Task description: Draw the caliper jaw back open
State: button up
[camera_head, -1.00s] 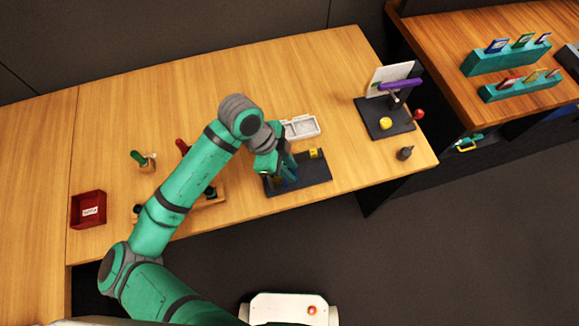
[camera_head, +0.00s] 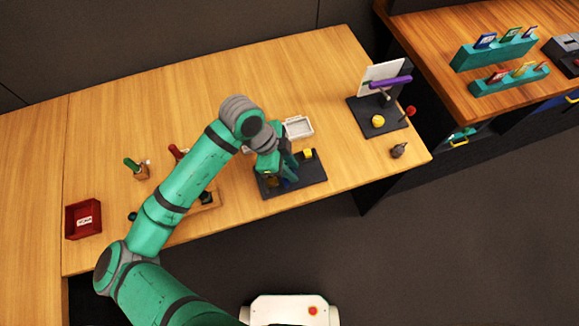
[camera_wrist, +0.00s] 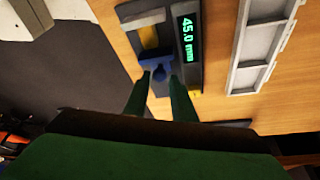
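The caliper is a dark base plate (camera_head: 308,172) on the table, with a yellow block (camera_head: 308,154) at its far right. In the wrist view its green display (camera_wrist: 188,38) reads 45.0 mm. A blue jaw (camera_wrist: 155,66) sits across the track, with a yellow strip (camera_wrist: 149,37) beyond it. My gripper (camera_wrist: 160,79) has its two green fingertips on either side of the jaw's narrow blue tab, which fills the gap, so it looks shut on the tab. In the head view my gripper (camera_head: 284,180) hides much of the jaw.
A pale tray (camera_head: 298,127) lies just behind the caliper. To the right is a dark stand (camera_head: 362,118) with a white panel, yellow ball and red knob, and a small grey object (camera_head: 398,151). A red box (camera_head: 84,229) stands at the left. The table's front edge is close.

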jog(key=v, duration=1)
jog(key=shift+r, duration=0.4)
jog(key=shift+a+f, duration=0.15)
